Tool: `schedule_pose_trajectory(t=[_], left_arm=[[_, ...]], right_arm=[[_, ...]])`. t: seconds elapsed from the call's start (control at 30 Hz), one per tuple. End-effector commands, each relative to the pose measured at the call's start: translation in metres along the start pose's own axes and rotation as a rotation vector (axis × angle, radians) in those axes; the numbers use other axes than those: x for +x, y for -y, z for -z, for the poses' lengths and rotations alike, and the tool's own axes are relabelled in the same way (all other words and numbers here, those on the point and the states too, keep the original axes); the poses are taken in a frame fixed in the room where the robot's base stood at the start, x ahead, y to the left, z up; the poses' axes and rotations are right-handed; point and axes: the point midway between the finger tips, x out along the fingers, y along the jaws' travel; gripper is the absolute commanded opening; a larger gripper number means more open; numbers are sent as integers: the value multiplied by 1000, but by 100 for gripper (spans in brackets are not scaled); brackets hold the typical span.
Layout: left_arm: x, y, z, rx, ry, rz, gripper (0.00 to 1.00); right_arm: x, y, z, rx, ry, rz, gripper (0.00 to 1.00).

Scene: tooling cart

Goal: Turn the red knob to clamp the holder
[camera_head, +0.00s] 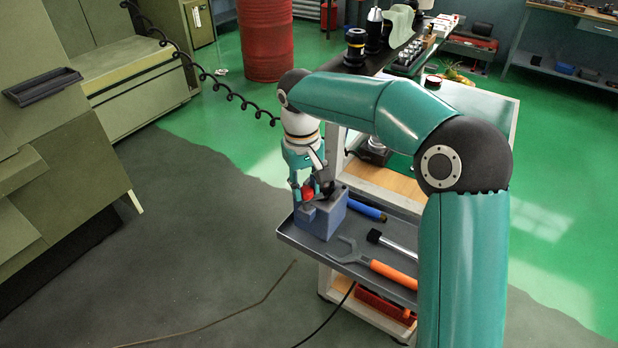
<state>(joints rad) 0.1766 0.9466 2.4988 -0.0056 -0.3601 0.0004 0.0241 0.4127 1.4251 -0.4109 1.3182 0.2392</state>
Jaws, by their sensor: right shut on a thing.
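The red knob (308,193) shows as a small red spot on the side of the blue-grey holder block (325,218), which stands on the cart's grey side tray (292,236). My right gripper (308,188) points down at the block and is shut on the red knob. Its fingers cover part of the knob, so its exact turn cannot be seen. A dark tapered piece (327,188) sits at the top of the block. My left gripper is not in view.
On the tray lie an orange-handled wrench (392,274), a metal bar with a black end (392,245) and a blue tool (366,209). The cart's top carries several tool holders. A red barrel (265,40) and green machines stand behind and left.

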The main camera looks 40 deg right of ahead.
Motion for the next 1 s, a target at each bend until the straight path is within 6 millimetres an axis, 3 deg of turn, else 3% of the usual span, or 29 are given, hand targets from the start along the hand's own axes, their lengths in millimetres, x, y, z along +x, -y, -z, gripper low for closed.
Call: schedule_pose_trajectory(t=[0.5,1.0], left_arm=[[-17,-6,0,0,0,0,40],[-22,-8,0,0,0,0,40]], right_arm=[[3,0,-4,-456,-3,6,0],[4,-2,-4,-639,-11,3,0]])
